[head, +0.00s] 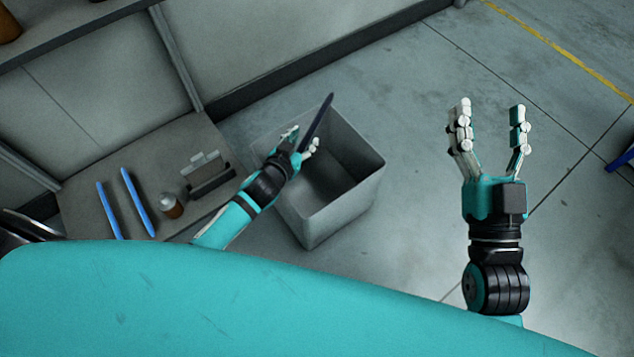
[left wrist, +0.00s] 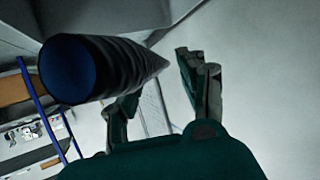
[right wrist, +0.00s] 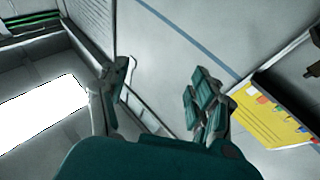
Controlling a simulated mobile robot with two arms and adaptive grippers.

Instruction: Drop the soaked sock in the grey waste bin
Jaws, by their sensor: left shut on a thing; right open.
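A dark, long, slim thing, which I take to be the soaked sock (head: 318,122), is held in my left gripper (head: 302,142). In the left wrist view the sock (left wrist: 110,68) looks ribbed and tapered, with a blue round end near the camera. The left gripper is shut on it, over the left part of the open grey waste bin (head: 345,212). The bin stands on the floor, and the part of its inside that shows looks empty. My right gripper (head: 489,110) is open and empty, to the right of the bin; its spread fingers also show in the right wrist view (right wrist: 160,90).
A grey bench (head: 90,165) left of the bin carries two blue strips (head: 138,202), a small brown bottle (head: 171,206) with a pale cap and a grey holder (head: 210,180). A wall runs behind the bin. The floor (head: 420,110) between bin and right gripper is clear.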

